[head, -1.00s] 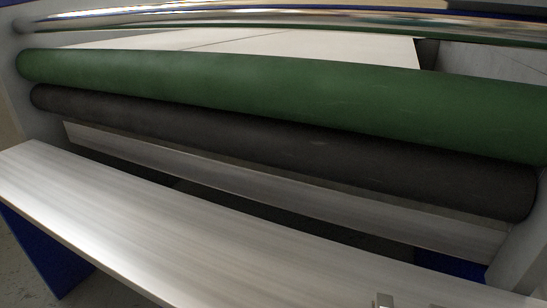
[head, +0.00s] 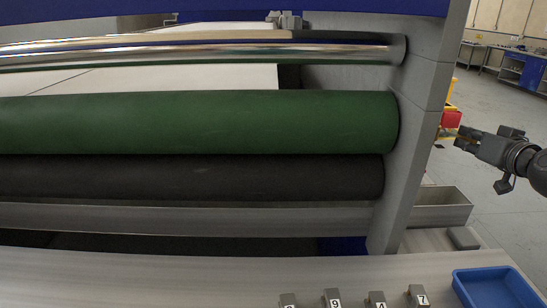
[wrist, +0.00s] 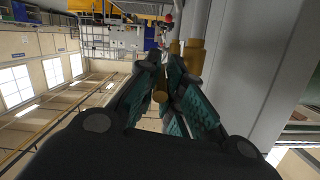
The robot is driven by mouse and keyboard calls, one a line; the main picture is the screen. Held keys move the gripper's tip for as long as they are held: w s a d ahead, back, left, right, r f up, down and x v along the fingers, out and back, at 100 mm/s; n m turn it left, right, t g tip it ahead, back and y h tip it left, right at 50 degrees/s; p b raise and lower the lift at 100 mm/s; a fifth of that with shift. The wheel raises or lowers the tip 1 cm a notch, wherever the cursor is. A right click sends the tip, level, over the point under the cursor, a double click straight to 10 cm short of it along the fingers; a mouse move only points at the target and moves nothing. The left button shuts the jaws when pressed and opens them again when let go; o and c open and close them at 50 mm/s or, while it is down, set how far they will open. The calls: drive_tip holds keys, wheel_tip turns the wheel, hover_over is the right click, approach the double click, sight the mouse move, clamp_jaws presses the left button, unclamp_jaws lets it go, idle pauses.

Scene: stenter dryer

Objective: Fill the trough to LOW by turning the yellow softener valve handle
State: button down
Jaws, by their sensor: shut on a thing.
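My gripper (head: 463,138) is at the right of the head view, just beyond the grey end frame of the rollers. In the wrist view its teal-padded fingers (wrist: 163,88) are closed around a small yellow bar, which I take to be the yellow softener valve handle (wrist: 160,95). The fingers hide much of it. Brass-coloured fittings (wrist: 190,58) and a pale pipe stand just beyond the fingers. The metal trough (head: 452,208) runs below the black roller, its right end sticking out past the frame. Its liquid level cannot be seen.
The grey end frame (head: 425,110) stands close left of my gripper. A red part (head: 452,118) and yellow part are beside it. A blue tray (head: 495,290) and several numbered grey blocks (head: 333,298) sit on the front shelf. Open floor (head: 480,90) lies to the right.

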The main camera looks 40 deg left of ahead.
drive_tip(key=shift+w+r+g+h+p, duration=0.15)
drive_tip(key=shift+r+g+h+p, duration=0.4)
drive_tip(key=shift+p, duration=1.9)
drive_tip(key=shift+r, duration=0.1)
drive_tip(key=shift+a+r+g+p, duration=0.1)
drive_tip(key=shift+r+g+p, duration=0.25)
drive_tip(key=shift+p, duration=0.65)
drive_tip(key=p, duration=0.1)
drive_tip(key=g+h+p, duration=0.1)
drive_tip(key=p, duration=0.1)
drive_tip(key=shift+w+r, duration=0.2)
drive_tip(key=shift+r, duration=0.1)
drive_tip(key=p, duration=0.3)
drive_tip(key=r+g+h+p, duration=0.1)
drive_tip(key=p, duration=0.2)
drive_tip(key=shift+w+a+g+p, duration=0.3)
drive_tip(key=shift+p, duration=0.05)
drive_tip(key=shift+w+p, duration=0.1)
drive_tip(key=shift+p, duration=0.3)
drive_tip(key=shift+f, duration=0.1)
